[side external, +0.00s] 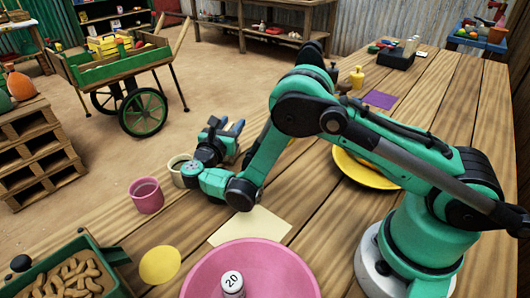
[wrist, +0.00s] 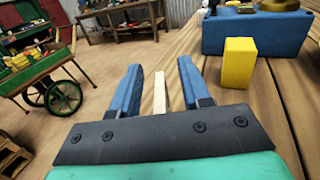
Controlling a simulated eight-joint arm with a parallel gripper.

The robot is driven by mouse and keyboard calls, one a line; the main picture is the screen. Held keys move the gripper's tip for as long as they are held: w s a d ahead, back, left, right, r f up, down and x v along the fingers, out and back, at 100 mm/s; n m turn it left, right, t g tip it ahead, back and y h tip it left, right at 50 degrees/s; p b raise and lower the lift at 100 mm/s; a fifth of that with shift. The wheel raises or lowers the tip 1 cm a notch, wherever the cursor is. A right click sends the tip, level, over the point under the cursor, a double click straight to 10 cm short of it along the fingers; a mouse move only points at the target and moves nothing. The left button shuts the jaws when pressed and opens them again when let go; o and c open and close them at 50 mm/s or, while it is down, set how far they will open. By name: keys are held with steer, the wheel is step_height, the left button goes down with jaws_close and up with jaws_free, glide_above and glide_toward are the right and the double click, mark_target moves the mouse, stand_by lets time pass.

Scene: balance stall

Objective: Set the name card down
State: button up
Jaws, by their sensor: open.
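My gripper (side external: 235,128) is open, with its two blue fingers pointing away over the far side of the table. In the wrist view the fingers (wrist: 161,80) stand apart with a narrow cream piece (wrist: 160,92) between them. It may be the name card seen edge-on; I cannot tell, nor whether it touches the table. A flat cream sheet (side external: 250,228) lies on the table in front of my arm in the side view. I see no writing on either.
A pink mug (side external: 146,197) and a cream cup (side external: 177,168) stand near my gripper. A pink pan (side external: 205,283) holds a weight marked 20. A yellow block (wrist: 238,64) and blue box (wrist: 258,34) are right of the fingers. A yellow plate (side external: 343,163) lies behind my arm.

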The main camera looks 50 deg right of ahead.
steer(key=shift+a+r, duration=0.2)
steer(key=shift+r, duration=0.4)
steer(key=v, duration=1.1)
steer(key=shift+a, duration=0.15)
steer(key=w+a+r+n+t+y, duration=0.1)
steer(key=w+r+n+t+y, duration=0.3)
steer(key=r+n+t+y, duration=0.6)
steer(key=w+a+r+n+t+y, duration=0.1)
steer(key=w+r+n+t+y, duration=0.35)
steer(key=r+n, duration=1.05)
steer(key=s+d+f+n+g, duration=0.3)
steer(key=s+f+n, duration=0.3)
steer(key=n, duration=0.2)
steer(key=s+d+f+n+g+y, duration=0.1)
steer(key=s+d+f+n+g, duration=0.1)
steer(key=s+f+n+g, duration=0.4)
steer(key=s+d+f+n+g+y, duration=0.1)
steer(key=s+d+f+n+g, duration=0.2)
steer(key=s+f+n+g, duration=0.2)
steer(key=s+f+n, duration=0.1)
steer(key=s+n, duration=0.2)
steer(key=n, duration=0.2)
steer(key=shift+d+f+n, duration=0.25)
steer(key=shift+d+n, duration=0.05)
